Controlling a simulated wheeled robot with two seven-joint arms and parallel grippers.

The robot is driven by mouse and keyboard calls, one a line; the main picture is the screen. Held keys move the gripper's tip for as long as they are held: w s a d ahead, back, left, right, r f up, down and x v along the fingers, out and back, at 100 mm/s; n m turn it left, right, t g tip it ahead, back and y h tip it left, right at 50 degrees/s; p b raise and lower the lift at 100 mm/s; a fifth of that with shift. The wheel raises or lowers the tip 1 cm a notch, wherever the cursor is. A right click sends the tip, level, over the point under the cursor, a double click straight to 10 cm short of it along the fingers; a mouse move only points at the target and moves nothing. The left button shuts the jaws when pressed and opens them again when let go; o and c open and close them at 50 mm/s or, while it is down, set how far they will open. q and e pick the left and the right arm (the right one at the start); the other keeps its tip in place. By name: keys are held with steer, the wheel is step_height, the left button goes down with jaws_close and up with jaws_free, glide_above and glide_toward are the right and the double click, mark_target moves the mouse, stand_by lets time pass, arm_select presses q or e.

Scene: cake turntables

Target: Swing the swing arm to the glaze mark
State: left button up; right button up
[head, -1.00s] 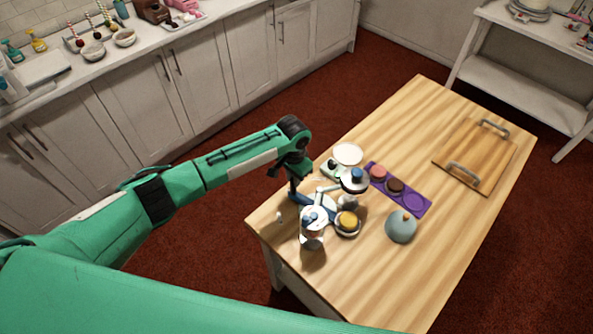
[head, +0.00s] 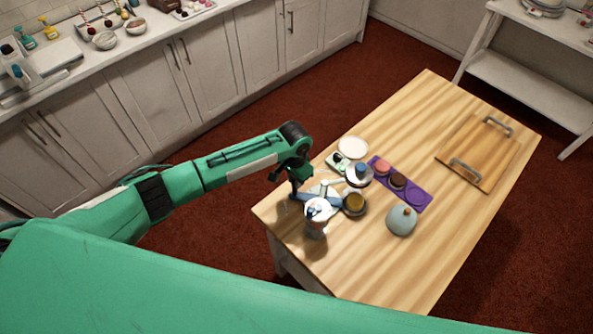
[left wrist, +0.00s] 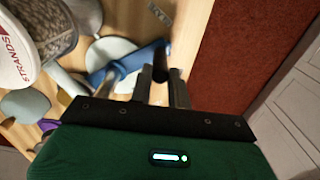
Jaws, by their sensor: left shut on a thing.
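My left gripper (left wrist: 163,80) is shut on the dark end of a blue lever, the swing arm (left wrist: 132,65), in the left wrist view. In the head view the left gripper (head: 296,194) is at the left edge of a small stand, and the blue swing arm (head: 327,200) runs right from it. I cannot make out the glaze mark.
A purple tray (head: 417,196) with round cakes lies right of the stand, and a grey-blue pear-shaped object (head: 401,222) in front of it. A white plate (head: 352,147) is behind. A handled board (head: 480,150) lies at the far right. The front right tabletop is clear.

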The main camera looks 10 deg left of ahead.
arm_select(q)
steer(key=shift+r, duration=0.1)
steer(key=s+p, duration=0.2)
steer(key=shift+s+d, duration=0.3)
steer(key=shift+s, duration=0.1)
stand_by(0.5)
steer(key=shift+s+d+p, duration=0.15)
steer(key=shift+s+p, duration=0.2)
steer(key=shift+p, duration=0.35)
steer(key=o, duration=0.8)
